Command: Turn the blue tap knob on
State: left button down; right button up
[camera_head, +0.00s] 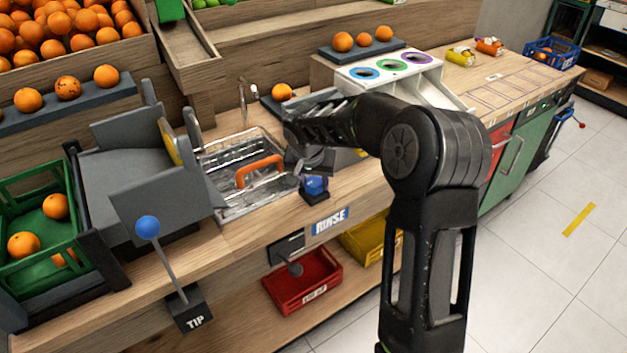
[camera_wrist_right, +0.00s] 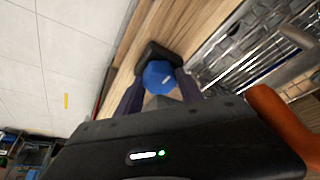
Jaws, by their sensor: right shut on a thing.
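The blue tap knob (camera_head: 316,185) sits at the front edge of the counter, just right of the metal sink (camera_head: 232,205). My right gripper (camera_head: 312,172) reaches down over it and partly hides it in the head view. In the right wrist view the round blue knob (camera_wrist_right: 159,76) lies between the two fingers of my right gripper (camera_wrist_right: 158,82), which is shut on it. A thin metal faucet (camera_head: 243,100) stands at the back of the sink. My left gripper does not show in the head view.
An orange handle (camera_head: 259,170) lies over the sink, close to the right gripper's left side. A grey tipping bin (camera_head: 140,170) and a blue-topped TIP lever (camera_head: 147,228) stand left. A RINSE label (camera_head: 330,221) is on the counter front above a red crate (camera_head: 302,282).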

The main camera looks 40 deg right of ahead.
jog(key=shift+c, duration=0.9)
jog(key=shift+n, duration=0.5)
jog(key=shift+s+d+n+t+y, duration=0.15)
jog(key=shift+n+t+y, duration=0.3)
jog(key=shift+n, duration=0.45)
jog(key=n+y, duration=0.1)
jog(key=n, duration=0.2)
jog(key=shift+d, duration=0.1)
jog(key=shift+n+t+y, duration=0.25)
jog(key=shift+n+y, duration=0.3)
jog(key=shift+n, duration=0.55)
jog(key=n+y+b, duration=0.1)
jog(key=n+y, duration=0.1)
jog(key=n, duration=0.3)
jog(key=shift+d+n, duration=0.15)
jog(key=shift+n, duration=0.15)
jog(key=n, duration=0.2)
jog(key=n+g+y, duration=0.1)
jog(key=n, duration=0.1)
jog(key=shift+d+y+b, duration=0.1)
jog(key=shift+y+b, duration=0.2)
jog(key=shift+n, duration=0.3)
